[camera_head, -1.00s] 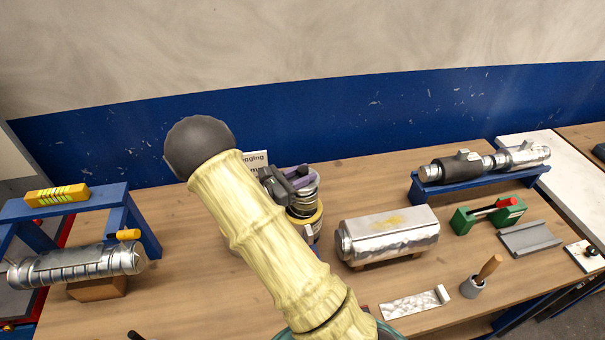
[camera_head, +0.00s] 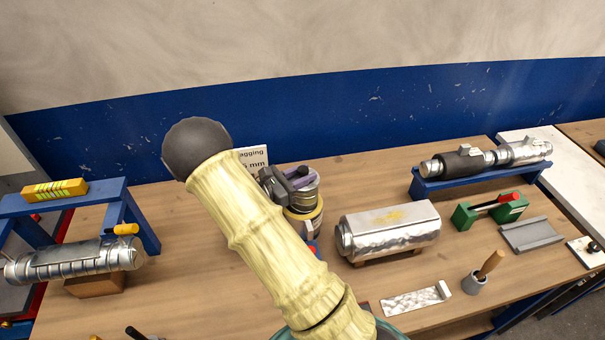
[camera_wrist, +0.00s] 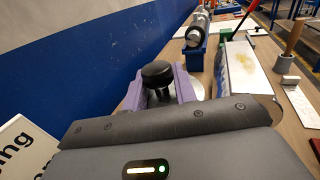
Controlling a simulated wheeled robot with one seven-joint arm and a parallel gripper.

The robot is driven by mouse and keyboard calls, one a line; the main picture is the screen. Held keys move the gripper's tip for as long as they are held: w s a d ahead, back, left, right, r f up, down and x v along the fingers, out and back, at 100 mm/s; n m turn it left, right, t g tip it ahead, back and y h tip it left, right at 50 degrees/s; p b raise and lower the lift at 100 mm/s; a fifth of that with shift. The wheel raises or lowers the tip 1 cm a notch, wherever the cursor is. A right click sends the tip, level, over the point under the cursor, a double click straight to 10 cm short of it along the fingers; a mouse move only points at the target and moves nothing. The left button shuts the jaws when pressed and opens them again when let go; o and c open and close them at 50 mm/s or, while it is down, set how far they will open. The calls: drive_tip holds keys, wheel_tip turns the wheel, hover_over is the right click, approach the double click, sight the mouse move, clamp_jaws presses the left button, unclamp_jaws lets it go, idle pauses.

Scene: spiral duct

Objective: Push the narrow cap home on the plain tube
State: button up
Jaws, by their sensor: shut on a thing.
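My gripper (camera_head: 291,182), dark grey with purple fingers, is over the middle of the bench. In the wrist view its fingers (camera_wrist: 162,86) are shut on a black round knob (camera_wrist: 157,73), which looks like the handle of the narrow cap. A silvery ribbed metal piece (camera_head: 304,196) shows just under the fingers, above a pale yellow ring (camera_head: 303,217). I cannot tell whether it is the cap or a tube end, nor how they are seated. My arm hides what lies below. A silver tube (camera_head: 75,262) lies at the left; I cannot tell which tube is the plain one.
A blue stand (camera_head: 140,225) with a yellow level (camera_head: 56,192) is at the left. A silver box-shaped duct (camera_head: 388,230) lies right of my gripper. A green holder (camera_head: 490,210), a pot with a wooden handle (camera_head: 474,284) and a blue rack (camera_head: 480,180) are farther right. A sign (camera_head: 254,158) stands behind.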

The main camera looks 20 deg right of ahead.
drive_tip(key=shift+f, duration=0.4)
drive_tip(key=o, duration=1.1)
drive_tip(key=s+a+b, duration=0.1)
drive_tip(key=a+b, duration=0.1)
drive_tip(key=a, duration=0.3)
drive_tip(key=s+a+b, duration=0.1)
drive_tip(key=a, duration=0.5)
drive_tip(key=a+b, duration=0.2)
drive_tip(key=a, duration=0.4)
drive_tip(key=shift+s+a+b, duration=0.15)
drive_tip(key=shift+s+b, duration=0.2)
drive_tip(key=shift+s, duration=0.05)
